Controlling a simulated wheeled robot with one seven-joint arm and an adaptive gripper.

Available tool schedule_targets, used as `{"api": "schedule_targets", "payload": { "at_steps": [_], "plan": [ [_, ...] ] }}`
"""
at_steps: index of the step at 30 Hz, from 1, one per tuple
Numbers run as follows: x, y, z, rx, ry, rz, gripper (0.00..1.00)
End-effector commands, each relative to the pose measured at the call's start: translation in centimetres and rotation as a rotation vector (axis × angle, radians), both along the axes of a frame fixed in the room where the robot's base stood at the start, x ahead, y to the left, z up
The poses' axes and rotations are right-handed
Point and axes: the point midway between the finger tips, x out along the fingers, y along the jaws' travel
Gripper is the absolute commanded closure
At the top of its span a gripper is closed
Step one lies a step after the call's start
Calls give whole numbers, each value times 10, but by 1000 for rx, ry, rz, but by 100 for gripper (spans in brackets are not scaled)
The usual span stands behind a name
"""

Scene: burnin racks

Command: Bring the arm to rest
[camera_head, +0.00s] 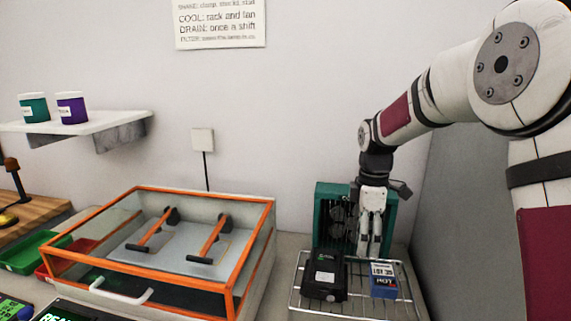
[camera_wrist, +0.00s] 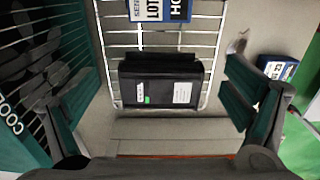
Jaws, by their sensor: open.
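My gripper (camera_head: 369,250) points down over the back of the wire rack (camera_head: 296,281), in front of the teal fan (camera_head: 331,197). In the wrist view its two fingers stand wide apart, with nothing held between them. A black device (camera_head: 324,279) with small labels lies on the wire rack; it also shows in the wrist view (camera_wrist: 160,82), apart from the fingers. A blue lot box (camera_head: 384,281) stands to its right on the same rack and is cut off at the top of the wrist view (camera_wrist: 160,10).
A white wall shelf (camera_head: 105,122) holds two cups. Green (camera_head: 22,258) and red trays lie at far left. The wall is close behind my gripper.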

Motion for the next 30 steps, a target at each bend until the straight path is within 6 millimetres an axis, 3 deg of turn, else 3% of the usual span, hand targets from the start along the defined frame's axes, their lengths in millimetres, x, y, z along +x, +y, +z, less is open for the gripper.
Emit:
{"api": "schedule_targets", "payload": {
  "at_steps": [11, 17, 23, 30],
  "plan": [
    [-27, 0, 33, -9, -34, -113, 5],
    [-54, 0, 59, -12, -64, -219, 5],
    [-100, -1, 94, -7, -114, -385, 5],
    [-185, -2, 135, 31, -196, -687, 5]
  ]
}}
